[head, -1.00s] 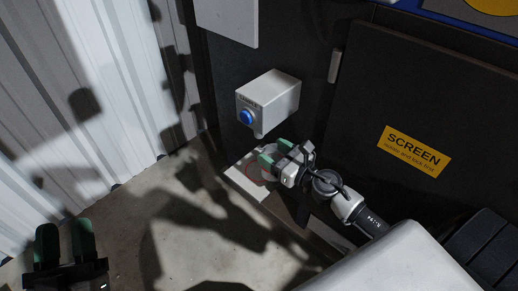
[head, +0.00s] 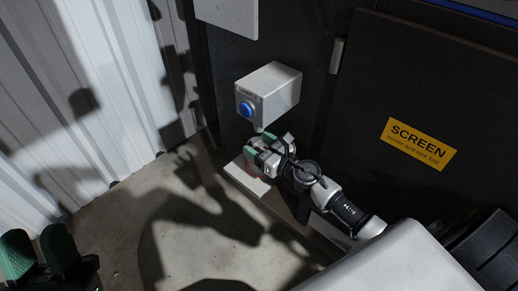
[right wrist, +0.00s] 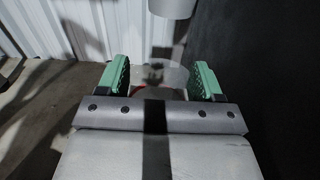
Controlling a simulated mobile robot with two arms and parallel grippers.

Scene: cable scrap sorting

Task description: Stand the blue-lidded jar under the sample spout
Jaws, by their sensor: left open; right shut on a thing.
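The grey sample box (head: 275,90) with a blue button is on the dark machine wall, with a small spout (head: 258,128) under it. Below it is a pale ledge plate (head: 238,170) with a red ring mark. My right gripper (head: 262,146) is just under the spout, above the plate. In the right wrist view, its green fingers (right wrist: 160,80) are shut on a pale, translucent body, apparently the jar (right wrist: 172,76). No blue lid shows; in the head view the fingers mostly hide the jar. I cannot tell whether it touches the plate. My left gripper (head: 38,250) is open and empty at the lower left.
A dark panel with a yellow SCREEN label (head: 418,144) stands right of the sample box. A white corrugated wall (head: 100,90) is at left. The concrete floor (head: 130,225) between is clear, with shadows.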

